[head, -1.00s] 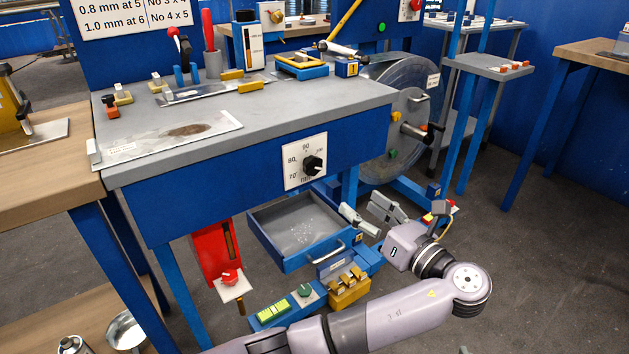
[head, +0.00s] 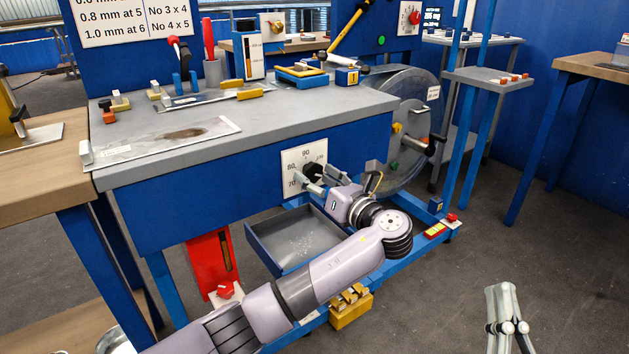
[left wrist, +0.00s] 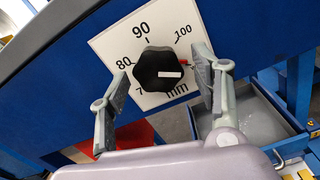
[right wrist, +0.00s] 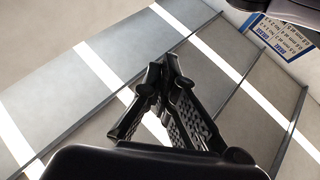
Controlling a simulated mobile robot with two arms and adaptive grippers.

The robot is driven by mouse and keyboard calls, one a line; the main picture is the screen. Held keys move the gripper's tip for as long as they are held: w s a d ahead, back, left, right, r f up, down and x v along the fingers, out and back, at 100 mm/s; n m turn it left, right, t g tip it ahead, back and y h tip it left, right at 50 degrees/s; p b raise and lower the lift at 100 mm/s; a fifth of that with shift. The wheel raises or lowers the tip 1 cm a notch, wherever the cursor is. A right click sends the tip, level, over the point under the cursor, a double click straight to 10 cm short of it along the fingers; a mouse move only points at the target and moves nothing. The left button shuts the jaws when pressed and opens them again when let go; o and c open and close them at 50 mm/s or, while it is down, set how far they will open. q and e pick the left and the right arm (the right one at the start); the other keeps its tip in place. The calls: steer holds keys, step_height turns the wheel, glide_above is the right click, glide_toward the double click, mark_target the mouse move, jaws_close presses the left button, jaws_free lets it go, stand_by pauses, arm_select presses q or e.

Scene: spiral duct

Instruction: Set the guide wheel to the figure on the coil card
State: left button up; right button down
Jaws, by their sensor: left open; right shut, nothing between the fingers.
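A black knob (head: 312,172) sits on a white dial plate (head: 291,160) on the blue bench front. In the left wrist view the knob (left wrist: 158,70) has a white bar pointing right, near a small red mark below the 100. The plate (left wrist: 112,45) reads 70 to 100 and mm. My left gripper (head: 326,181) is open in front of the dial; its fingers (left wrist: 160,68) stand either side of the knob, contact not clear. My right gripper (head: 503,325) is shut and empty, low at right. A white card (head: 433,93) hangs by the round drum; its text is unreadable.
A wall sign (head: 135,20) reads 0.8 mm at 5 and 1.0 mm at 6.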

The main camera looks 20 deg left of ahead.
arm_select(q)
steer(key=shift+w+a, duration=0.3)
steer(key=shift+a, duration=0.15)
steer(key=shift+c, duration=0.5)
steer(key=c, duration=1.1)
